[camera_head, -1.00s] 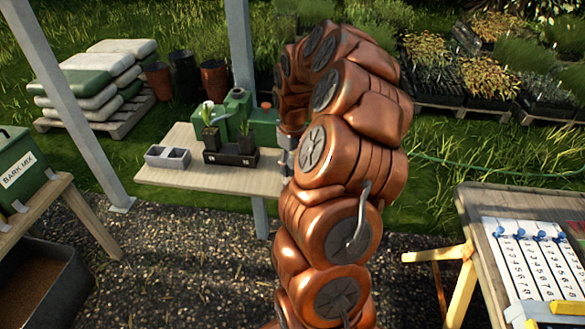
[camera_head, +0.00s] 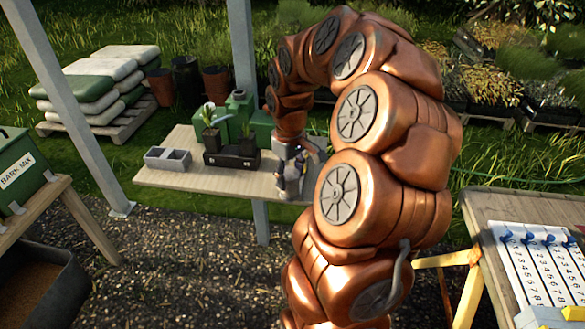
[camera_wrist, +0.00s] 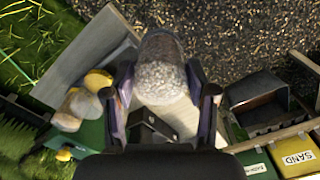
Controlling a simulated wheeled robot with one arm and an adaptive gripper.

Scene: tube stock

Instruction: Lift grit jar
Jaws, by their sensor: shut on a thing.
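The grit jar (camera_wrist: 160,75), a clear cylinder filled with pale grey grit, lies between the two fingers of my gripper (camera_wrist: 162,98) in the wrist view. The fingers are shut on its sides. In the head view my gripper (camera_head: 290,184) points down at the right end of the pale wooden table (camera_head: 215,178). There I cannot make out the jar clearly against the fingers. Whether its base touches the table is hidden.
On the table stand a grey two-part tray (camera_head: 167,159), a dark planter (camera_head: 232,158) with potted plants and green containers (camera_head: 262,128). A post (camera_head: 240,60) rises behind it. A bench with numbered strips (camera_head: 545,260) is at right, a bark mix bin (camera_head: 22,168) at left.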

